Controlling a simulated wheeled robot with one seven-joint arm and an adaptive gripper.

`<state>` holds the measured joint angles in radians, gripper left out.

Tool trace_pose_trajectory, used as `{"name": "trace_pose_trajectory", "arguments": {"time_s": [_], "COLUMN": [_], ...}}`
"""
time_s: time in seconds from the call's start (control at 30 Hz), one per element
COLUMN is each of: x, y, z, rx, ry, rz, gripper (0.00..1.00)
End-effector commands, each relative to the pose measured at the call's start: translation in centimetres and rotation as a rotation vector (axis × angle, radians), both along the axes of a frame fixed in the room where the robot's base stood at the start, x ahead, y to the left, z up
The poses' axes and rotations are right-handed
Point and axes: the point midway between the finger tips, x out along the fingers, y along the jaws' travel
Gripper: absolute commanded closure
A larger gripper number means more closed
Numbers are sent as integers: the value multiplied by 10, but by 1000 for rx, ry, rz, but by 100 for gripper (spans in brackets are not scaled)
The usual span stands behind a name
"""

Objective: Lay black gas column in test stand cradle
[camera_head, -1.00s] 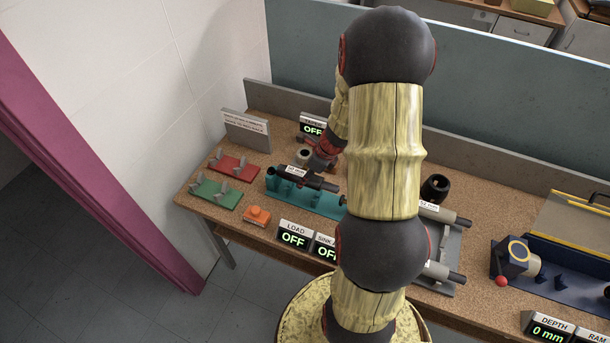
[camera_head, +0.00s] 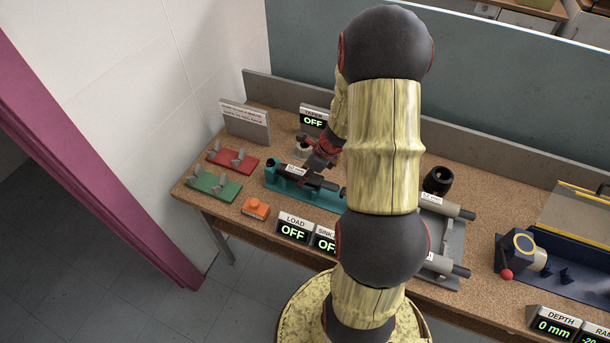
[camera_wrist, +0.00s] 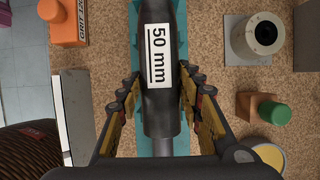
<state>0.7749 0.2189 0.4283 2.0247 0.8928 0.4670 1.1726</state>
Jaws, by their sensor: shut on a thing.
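The black gas column (camera_head: 310,179) lies lengthwise along the teal test stand cradle (camera_head: 272,181). In the wrist view the column (camera_wrist: 157,105) carries a white "50 mm" label, and the teal stand (camera_wrist: 179,20) shows on both sides beneath it. My gripper (camera_wrist: 159,88) is shut on the column, one finger on each side of it. In the head view my gripper (camera_head: 320,163) is over the middle of the stand, small and partly hidden by my arm. Whether the column touches the cradle supports cannot be told.
Red (camera_head: 232,160) and green (camera_head: 214,186) racks stand to the left. An orange block (camera_head: 255,208) and a LOAD display (camera_head: 294,228) are in front. Two more columns lie on a grey rack (camera_head: 452,240) to the right. A grey cylinder (camera_wrist: 258,38) stands beside the stand.

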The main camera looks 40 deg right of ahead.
Motion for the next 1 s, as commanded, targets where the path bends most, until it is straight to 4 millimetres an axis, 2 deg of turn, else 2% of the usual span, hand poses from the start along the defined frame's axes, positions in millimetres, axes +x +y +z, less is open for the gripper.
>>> {"name": "trace_pose_trajectory", "arguments": {"time_s": [0.8,0.83,1.0], "x": [1,1,1], "y": [-1,-1,0], "z": [-10,-10,-10], "rx": [-2,-2,-1], "ry": [-2,-2,-1], "rz": [0,0,1], "gripper": [100,63,53]}}
